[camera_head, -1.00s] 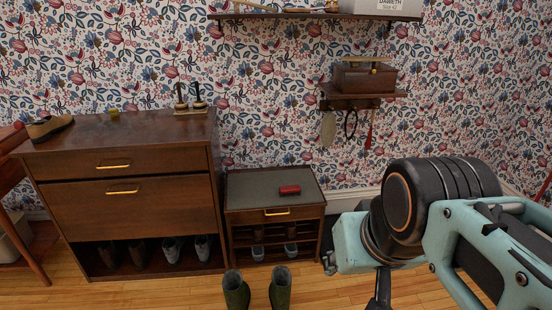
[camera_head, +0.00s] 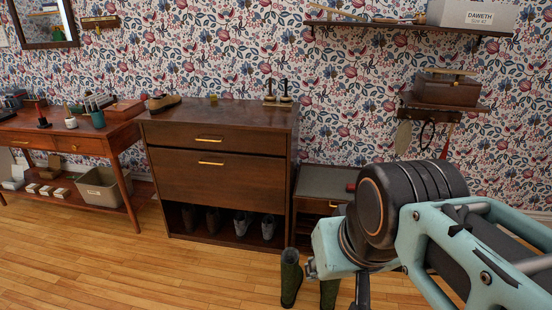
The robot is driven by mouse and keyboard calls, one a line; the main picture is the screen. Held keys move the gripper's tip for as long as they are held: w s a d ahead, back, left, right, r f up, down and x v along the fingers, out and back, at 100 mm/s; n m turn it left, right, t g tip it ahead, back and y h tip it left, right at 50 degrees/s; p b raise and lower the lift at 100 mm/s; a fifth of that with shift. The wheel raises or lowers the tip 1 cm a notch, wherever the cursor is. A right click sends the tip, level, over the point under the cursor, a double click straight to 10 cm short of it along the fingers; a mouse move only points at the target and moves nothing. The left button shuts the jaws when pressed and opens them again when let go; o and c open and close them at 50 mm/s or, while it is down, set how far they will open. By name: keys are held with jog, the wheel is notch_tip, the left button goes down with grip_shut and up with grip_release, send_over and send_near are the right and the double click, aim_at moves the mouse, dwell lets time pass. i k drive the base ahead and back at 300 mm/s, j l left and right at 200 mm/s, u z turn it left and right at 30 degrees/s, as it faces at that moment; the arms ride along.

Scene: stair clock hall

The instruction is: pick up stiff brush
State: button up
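I cannot tell for certain which thing is the stiff brush. Small items that could include a brush stand on the red-brown side table at left, among them a dark upright item (camera_head: 42,119). A small red item (camera_head: 351,187) on the low shoe bench is mostly hidden behind my arm. A long thin light-coloured item (camera_head: 447,71) lies on the wooden box on the small wall shelf. My arm fills the lower right. Only a dark piece of what may be my gripper (camera_head: 361,291) shows at the bottom edge, and its fingers cannot be made out.
The side table (camera_head: 70,142) has a grey bin (camera_head: 103,188) on its lower shelf. A dark shoe cabinet (camera_head: 215,160) carries a brown shoe (camera_head: 164,102). Green boots (camera_head: 291,278) stand before the shoe bench (camera_head: 325,183). The wooden floor at lower left is clear.

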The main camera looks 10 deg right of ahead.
aim_at(350, 187)
jog(key=i+l+u, duration=0.15)
jog(key=u, duration=0.8)
jog(key=i+l, duration=0.1)
jog(key=l, duration=0.35)
jog(key=i+l, duration=0.1)
jog(key=l, duration=0.35)
jog(key=i+l, duration=0.15)
jog(key=l, duration=0.3)
jog(key=i+l, duration=0.1)
jog(key=l, duration=0.4)
jog(key=i+l, duration=0.1)
jog(key=l, duration=0.35)
jog(key=i+l, duration=0.1)
jog(key=l, duration=0.35)
jog(key=i+l, duration=0.15)
jog(key=l, duration=0.3)
jog(key=i+l, duration=0.1)
jog(key=l, duration=0.35)
jog(key=k+l+z, duration=0.2)
jog(key=l, duration=0.35)
jog(key=i+j+u, duration=0.15)
jog(key=i, duration=0.2)
